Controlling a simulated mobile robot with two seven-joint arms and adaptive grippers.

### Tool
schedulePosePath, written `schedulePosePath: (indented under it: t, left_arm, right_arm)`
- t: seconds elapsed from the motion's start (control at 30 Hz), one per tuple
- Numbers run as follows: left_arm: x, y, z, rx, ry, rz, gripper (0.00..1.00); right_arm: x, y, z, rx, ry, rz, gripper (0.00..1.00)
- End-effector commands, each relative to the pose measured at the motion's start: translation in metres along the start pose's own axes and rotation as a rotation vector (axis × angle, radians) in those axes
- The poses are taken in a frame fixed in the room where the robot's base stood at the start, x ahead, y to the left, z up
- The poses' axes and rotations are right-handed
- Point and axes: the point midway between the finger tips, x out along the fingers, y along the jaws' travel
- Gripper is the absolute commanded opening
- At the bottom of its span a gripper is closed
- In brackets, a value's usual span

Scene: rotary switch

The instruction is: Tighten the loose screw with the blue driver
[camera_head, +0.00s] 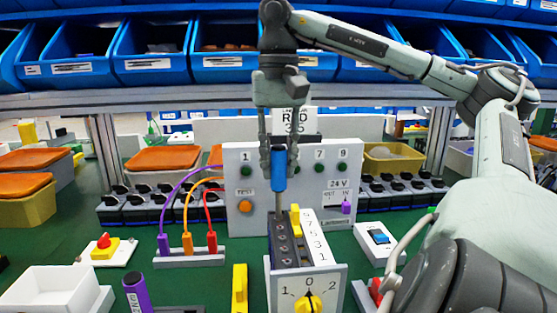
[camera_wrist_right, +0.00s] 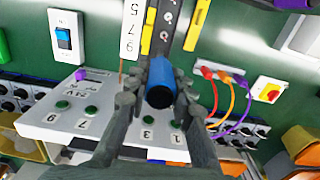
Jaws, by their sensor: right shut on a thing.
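My right gripper (camera_head: 279,155) is shut on the blue driver (camera_head: 278,172) and holds it upright, shaft pointing down. The driver's thin shaft ends at or just above the far end of a dark screw strip (camera_head: 284,240); contact cannot be told. The strip has several screws in a row along a white plate marked with numbers. Which screw is loose cannot be made out. In the right wrist view, the gripper (camera_wrist_right: 165,88) has its fingers around the blue handle (camera_wrist_right: 160,75), and the screw strip (camera_wrist_right: 172,22) lies beyond it. My left gripper is not in view.
A grey panel (camera_head: 252,165) with green buttons stands close behind the driver. A yellow rotary knob (camera_head: 309,303) is in front of the strip. A plug block (camera_head: 188,258) with coloured cables is at left, a blue rocker switch (camera_head: 379,237) at right. Green table shows between.

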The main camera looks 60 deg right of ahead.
Motion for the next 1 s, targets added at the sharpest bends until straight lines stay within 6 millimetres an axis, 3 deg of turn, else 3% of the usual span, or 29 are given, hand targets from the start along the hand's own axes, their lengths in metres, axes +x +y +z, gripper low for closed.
schedulePosePath:
  t: [0.33,0.7,1.0]
  left_arm:
    - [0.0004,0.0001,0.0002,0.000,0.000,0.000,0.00]
    - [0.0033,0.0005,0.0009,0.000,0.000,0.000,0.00]
    - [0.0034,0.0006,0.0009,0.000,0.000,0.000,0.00]
  right_arm:
    - [0.0006,0.0001,0.0001,0.032,0.000,0.001,0.00]
    - [0.0026,0.0006,0.0001,0.619,-0.001,0.001,0.00]
    - [0.0029,0.0002,0.0003,0.703,-0.003,0.001,0.00]
